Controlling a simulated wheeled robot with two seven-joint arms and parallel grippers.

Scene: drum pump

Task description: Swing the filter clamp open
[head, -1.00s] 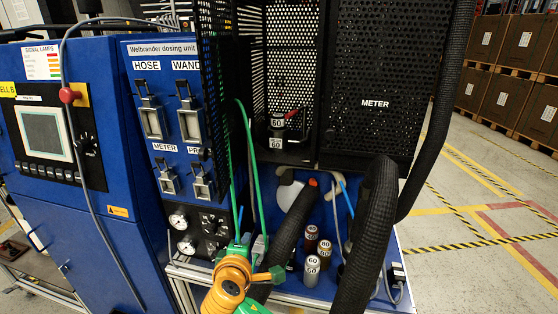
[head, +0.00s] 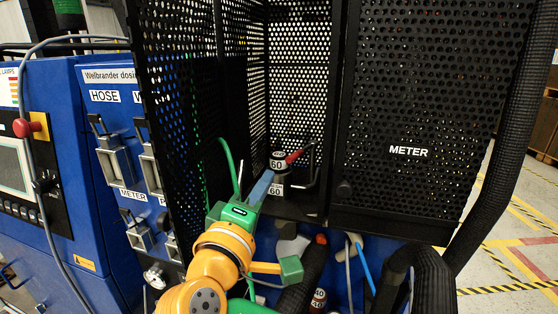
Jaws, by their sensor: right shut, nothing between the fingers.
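The filter (head: 277,176) stands inside the black mesh cage, with an upper and a lower part that both bear a "60" label. A red lever (head: 295,156) sticks out to its right at the top; it looks like the clamp's handle, though the clamp band itself is too small to make out. My right gripper (head: 264,184) is shut and empty. Its grey-blue fingers point up at the filter's left side and overlap it in the picture; I cannot tell whether they touch. My left gripper is not in view.
The mesh cage's open left panel (head: 180,120) stands beside my right arm, and the METER panel (head: 410,110) closes the right side. A black bent bar (head: 312,172) is right of the filter. Thick black hoses (head: 425,280) and an orange-tipped part (head: 321,239) lie below.

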